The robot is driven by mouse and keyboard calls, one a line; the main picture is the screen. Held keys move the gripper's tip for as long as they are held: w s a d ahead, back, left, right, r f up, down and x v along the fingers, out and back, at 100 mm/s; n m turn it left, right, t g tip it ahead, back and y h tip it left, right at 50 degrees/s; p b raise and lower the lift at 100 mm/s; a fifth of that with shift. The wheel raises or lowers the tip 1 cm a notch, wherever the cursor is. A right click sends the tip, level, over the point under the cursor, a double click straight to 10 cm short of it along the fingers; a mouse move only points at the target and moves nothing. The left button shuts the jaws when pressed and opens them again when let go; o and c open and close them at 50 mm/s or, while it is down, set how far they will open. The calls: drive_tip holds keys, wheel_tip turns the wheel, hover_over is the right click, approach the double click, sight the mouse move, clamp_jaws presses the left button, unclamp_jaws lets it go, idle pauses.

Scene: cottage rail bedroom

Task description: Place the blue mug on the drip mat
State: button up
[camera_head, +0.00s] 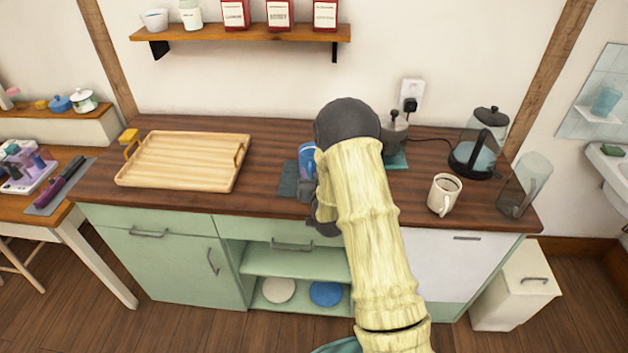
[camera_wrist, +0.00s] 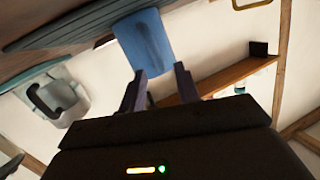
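The blue mug (camera_head: 308,158) is at the middle of the counter, partly hidden by my arm. It fills the top middle of the wrist view (camera_wrist: 146,38). A dark teal mat (camera_head: 287,180) lies beside and under the mug's area; it shows at the upper left of the wrist view (camera_wrist: 75,28). I cannot tell whether the mug rests on it. My gripper (camera_wrist: 160,68) has its two fingers apart, with their tips close to the near end of the mug. I cannot tell whether they touch it. In the head view my arm mostly hides the gripper.
A wooden tray (camera_head: 185,160) is left. A second teal mat (camera_head: 398,161) with a grey lidded item (camera_head: 393,132) is right of my arm. A white mug (camera_head: 443,194), a kettle (camera_head: 478,145) and a clear pitcher (camera_head: 524,184) stand further right. A shelf (camera_head: 240,33) hangs above.

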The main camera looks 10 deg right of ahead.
drive_tip(key=shift+s, duration=0.65)
drive_tip(key=s+r+b, duration=0.2)
drive_tip(key=s, duration=0.8)
drive_tip(key=shift+s+b, duration=0.3)
drive_tip(key=shift+b, duration=0.05)
drive_tip(key=s+a+r+n+g, duration=0.1)
drive_tip(key=s+r+g, duration=0.2)
drive_tip(key=s+g, duration=1)
drive_tip(key=s, duration=0.6)
drive_tip(key=shift+s+r+n+g, duration=0.2)
drive_tip(key=shift+s+n+g, duration=0.1)
drive_tip(key=shift+n, duration=0.1)
